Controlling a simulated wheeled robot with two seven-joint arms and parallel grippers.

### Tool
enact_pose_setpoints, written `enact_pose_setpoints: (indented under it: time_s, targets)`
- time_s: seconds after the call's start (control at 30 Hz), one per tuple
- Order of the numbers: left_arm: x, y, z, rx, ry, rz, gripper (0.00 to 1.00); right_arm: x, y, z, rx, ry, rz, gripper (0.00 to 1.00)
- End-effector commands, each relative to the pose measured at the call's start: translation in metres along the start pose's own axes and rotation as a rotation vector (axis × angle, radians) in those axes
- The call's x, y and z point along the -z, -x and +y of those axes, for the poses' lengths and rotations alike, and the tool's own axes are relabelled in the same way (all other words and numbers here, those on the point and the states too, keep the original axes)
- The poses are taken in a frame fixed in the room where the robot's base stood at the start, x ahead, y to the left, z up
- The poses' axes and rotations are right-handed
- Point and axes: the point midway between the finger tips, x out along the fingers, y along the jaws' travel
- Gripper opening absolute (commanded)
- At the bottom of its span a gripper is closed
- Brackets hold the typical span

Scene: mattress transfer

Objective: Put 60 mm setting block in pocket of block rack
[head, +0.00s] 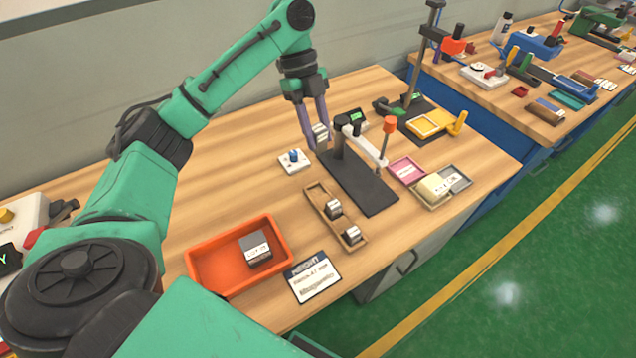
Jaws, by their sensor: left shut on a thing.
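My left gripper (318,126) points down over the middle of the bench and is shut on a small grey block with a pale face (321,132). I take it for the 60 mm setting block, though its marking is too small to read. The block rack (321,200) is a narrow wooden tray in front of the gripper, apart from it. Two similar blocks stand in the rack, one near its middle (334,209) and one at its near end (352,234). The far part of the rack looks empty. My right gripper is out of view.
A dark stand (365,185) with a post and arm is right of the gripper. An orange tray (209,268) with a grey block (257,249) and a printed card (312,277) lie nearer. Small trays (407,170) are at right.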

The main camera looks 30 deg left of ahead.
Motion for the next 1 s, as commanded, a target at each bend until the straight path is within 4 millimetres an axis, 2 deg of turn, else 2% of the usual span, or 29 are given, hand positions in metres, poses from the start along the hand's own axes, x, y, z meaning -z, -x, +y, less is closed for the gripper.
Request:
enact_pose_setpoints:
  time_s: [0.03, 0.1, 0.17, 0.27, 0.47, 0.6, 1.0]
  targets:
    - [0.003, 0.011, -0.001, -0.012, -0.044, -0.002, 0.00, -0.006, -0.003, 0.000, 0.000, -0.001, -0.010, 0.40]
    - [0.005, 0.020, 0.001, -0.032, -0.085, 0.000, 0.00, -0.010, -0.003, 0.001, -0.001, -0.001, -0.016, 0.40]
    - [0.004, 0.017, 0.002, -0.042, -0.103, 0.001, 0.00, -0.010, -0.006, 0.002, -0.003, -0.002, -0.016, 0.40]
    - [-0.004, -0.006, 0.003, -0.048, -0.106, 0.004, 0.00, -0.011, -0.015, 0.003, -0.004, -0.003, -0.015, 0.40]
    - [-0.029, -0.068, 0.003, -0.046, -0.105, 0.006, 0.00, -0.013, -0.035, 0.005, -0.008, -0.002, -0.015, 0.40]
    - [-0.044, -0.099, 0.003, -0.044, -0.101, 0.001, 0.00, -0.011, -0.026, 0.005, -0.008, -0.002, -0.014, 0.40]
    - [-0.070, -0.160, 0.002, -0.039, -0.102, -0.002, 0.00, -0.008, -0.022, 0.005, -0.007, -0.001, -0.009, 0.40]
